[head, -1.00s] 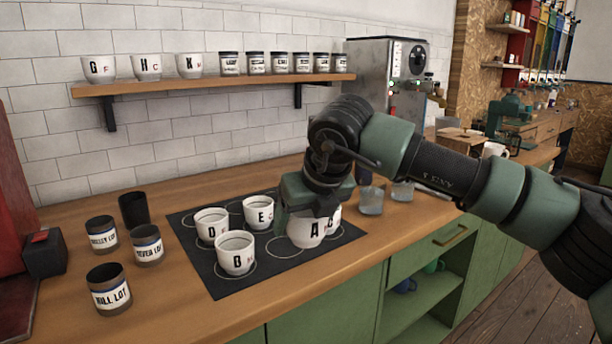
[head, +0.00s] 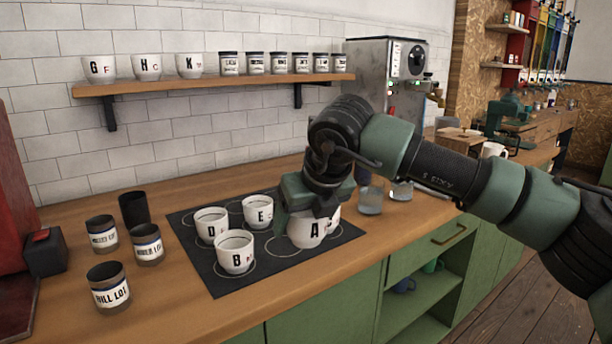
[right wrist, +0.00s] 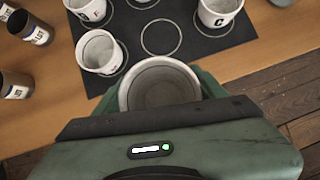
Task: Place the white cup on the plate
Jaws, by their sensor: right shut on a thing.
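A white cup marked A (head: 303,233) is at the right part of a black mat with white rings (head: 215,283). I cannot tell whether the mat is the plate. My left gripper is not in view.
Dark jars (head: 109,287) stand at the left. The counter's front edge is close.

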